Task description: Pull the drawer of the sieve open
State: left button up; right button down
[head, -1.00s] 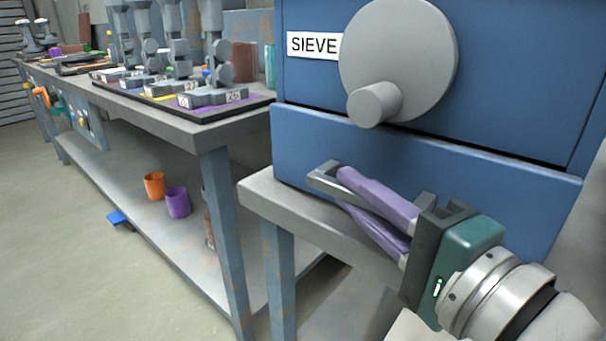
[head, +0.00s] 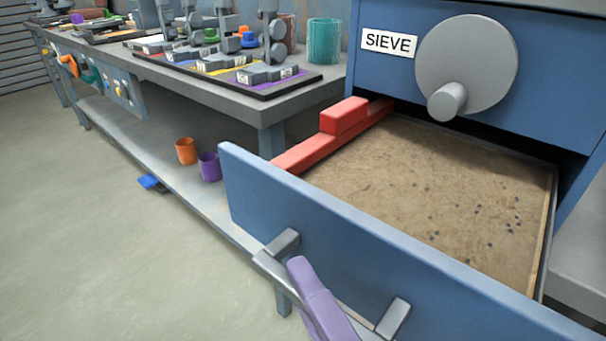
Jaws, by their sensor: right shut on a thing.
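The sieve (head: 560,70) is a blue cabinet with a white label and a grey round crank (head: 470,60) on its front. Its drawer (head: 390,255) stands well out from the cabinet, and sandy material (head: 430,190) with small dark specks shows inside. The drawer has a grey bar handle (head: 270,268) on its blue front. My right gripper (head: 310,285), with purple fingers, is shut on this handle; its palm is out of frame below. My left gripper is not in view.
A red bar with a raised block (head: 340,120) lies along the drawer's left side. A long grey workbench (head: 220,90) with several fixtures and a teal cup (head: 323,42) runs at left. An orange cup (head: 186,151) and a purple cup (head: 209,167) stand on its lower shelf.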

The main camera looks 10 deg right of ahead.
jog(key=shift+s+a, duration=0.35)
jog(key=shift+a, duration=0.15)
jog(key=c, duration=0.8)
grip_release()
jog(key=shift+c, duration=0.2)
jog(key=v, duration=1)
jog(key=shift+p, duration=0.4)
